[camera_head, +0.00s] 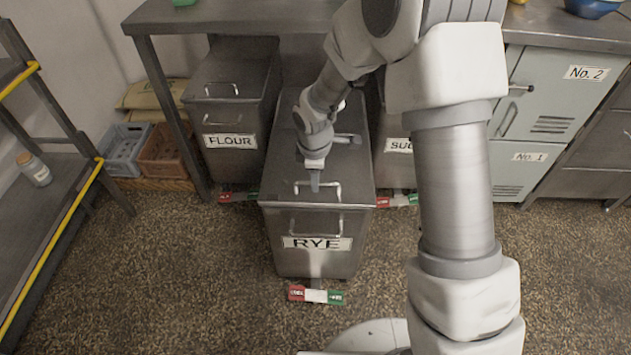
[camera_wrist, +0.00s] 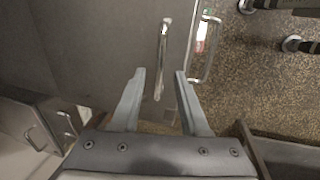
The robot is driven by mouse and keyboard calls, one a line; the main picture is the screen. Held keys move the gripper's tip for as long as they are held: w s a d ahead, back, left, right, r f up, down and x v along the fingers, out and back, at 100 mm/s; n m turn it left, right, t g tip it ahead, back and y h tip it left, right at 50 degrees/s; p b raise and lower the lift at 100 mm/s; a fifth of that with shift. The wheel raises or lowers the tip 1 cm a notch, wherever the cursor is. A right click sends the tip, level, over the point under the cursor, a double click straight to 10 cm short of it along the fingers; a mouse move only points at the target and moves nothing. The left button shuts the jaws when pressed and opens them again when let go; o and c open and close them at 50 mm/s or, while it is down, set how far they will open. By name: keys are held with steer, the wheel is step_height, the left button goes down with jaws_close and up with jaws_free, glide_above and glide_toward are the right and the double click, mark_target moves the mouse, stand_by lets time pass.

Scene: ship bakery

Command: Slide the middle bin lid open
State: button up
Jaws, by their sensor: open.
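The middle bin, labelled RYE (camera_head: 316,243), is a grey metal bin standing on the floor, its front further forward than the bins beside it. Its flat lid (camera_head: 350,178) covers the visible top, partly hidden by my arm. A bar handle (camera_head: 333,186) sits near the lid's front edge; in the wrist view this lid handle (camera_wrist: 164,40) runs up from between my fingers. My gripper (camera_head: 315,186) is open at the lid handle. In the wrist view my gripper (camera_wrist: 160,74) has one finger on each side of the handle's near end, with gaps visible. The bin's front handle (camera_wrist: 206,50) is to the right.
The FLOUR bin (camera_head: 229,110) stands left and a partly hidden bin (camera_head: 392,165) right, under a metal table (camera_head: 240,15). A red-and-green floor tag (camera_head: 316,295) is at the bin's front. A shelf rack (camera_head: 55,190) stands left, cabinets (camera_head: 545,110) right. Floor in front is mostly clear.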

steer(key=shift+w+f, duration=0.15)
steer(key=shift+f, duration=0.4)
jaws_close()
stand_by(1.1)
